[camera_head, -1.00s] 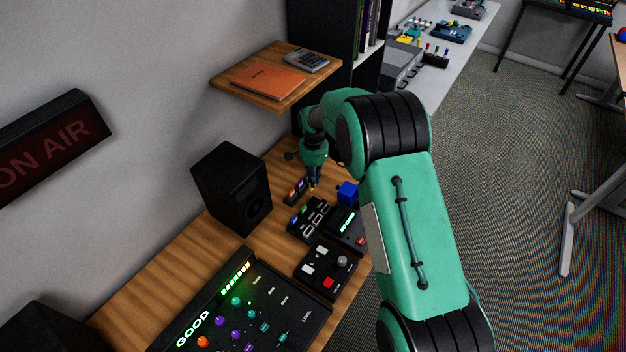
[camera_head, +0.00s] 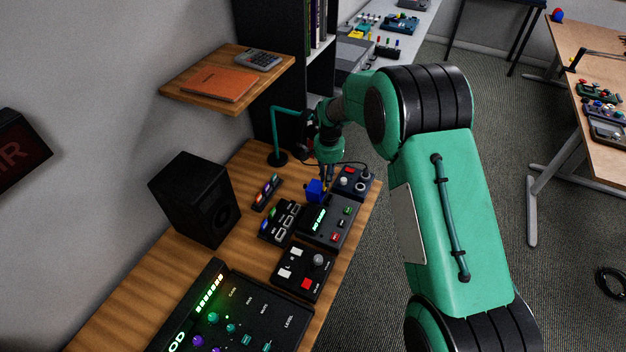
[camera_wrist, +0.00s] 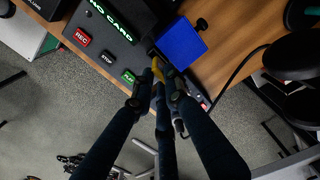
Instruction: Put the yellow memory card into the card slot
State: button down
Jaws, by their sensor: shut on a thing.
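My gripper (camera_wrist: 158,90) is shut on the yellow memory card (camera_wrist: 157,68) in the wrist view. The card is small and partly covered by the fingers. Its far end is beside the right end of a dark recorder (camera_wrist: 138,28), whose green display reads "NO CARD". I cannot tell whether the card touches the recorder, and the card slot's opening is not clear. In the head view my gripper (camera_head: 327,184) points down just behind the recorder (camera_head: 343,212), next to a blue block (camera_head: 314,189). The card cannot be made out there.
The blue block is also close to the card in the wrist view (camera_wrist: 183,43). A small rack (camera_head: 267,191) with coloured cards, a black box with several ports (camera_head: 280,222) and a button box (camera_head: 355,182) stand nearby. A teal lamp (camera_head: 276,135) and headphones are behind.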

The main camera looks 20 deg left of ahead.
jog(key=shift+w+d, duration=0.2)
jog(key=shift+d, duration=0.55)
jog(key=shift+f, duration=0.1)
jog(key=shift+f+b, duration=1.15)
jog(key=shift+f, duration=1.05)
jog(key=shift+f, duration=1.55)
dwell(2.2)
jog(key=c, duration=1.7)
grip_release()
jog(key=shift+o, duration=0.2)
jog(key=o, duration=0.5)
jog(key=shift+o, duration=0.2)
jog(key=shift+r, duration=0.1)
